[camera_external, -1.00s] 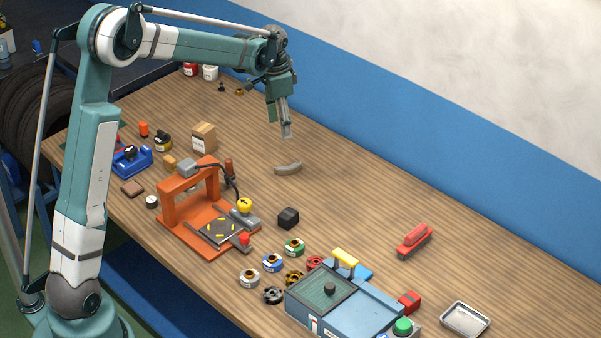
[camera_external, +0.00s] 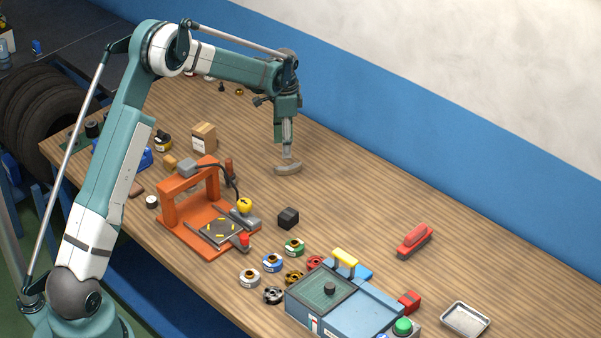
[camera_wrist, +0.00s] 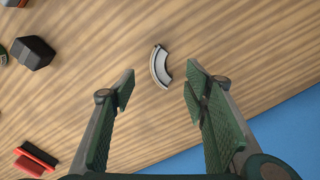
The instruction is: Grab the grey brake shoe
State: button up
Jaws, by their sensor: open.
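The grey brake shoe (camera_external: 288,169) is a small curved piece lying on the wooden table near its far side. In the wrist view the brake shoe (camera_wrist: 160,67) lies just beyond the fingertips, roughly between the lines of the two fingers. My gripper (camera_external: 287,155) points down right over the brake shoe and partly hides it in the external view. In the wrist view my gripper (camera_wrist: 158,90) is open, with nothing between its green finger pads.
An orange press frame (camera_external: 171,212) stands to the left and a black block (camera_external: 288,218) lies nearer the camera. A red-handled brush (camera_external: 414,240) lies to the right. A cardboard box (camera_external: 203,137) stands left of my gripper. The table around the brake shoe is clear.

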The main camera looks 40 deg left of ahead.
aim_at(285, 166)
jog(key=shift+f, duration=0.2)
jog(key=shift+f, duration=1.25)
jog(key=shift+w, duration=0.1)
jog(key=shift+w+f, duration=0.15)
jog(key=shift+f, duration=2.5)
jog(key=c, duration=1.2)
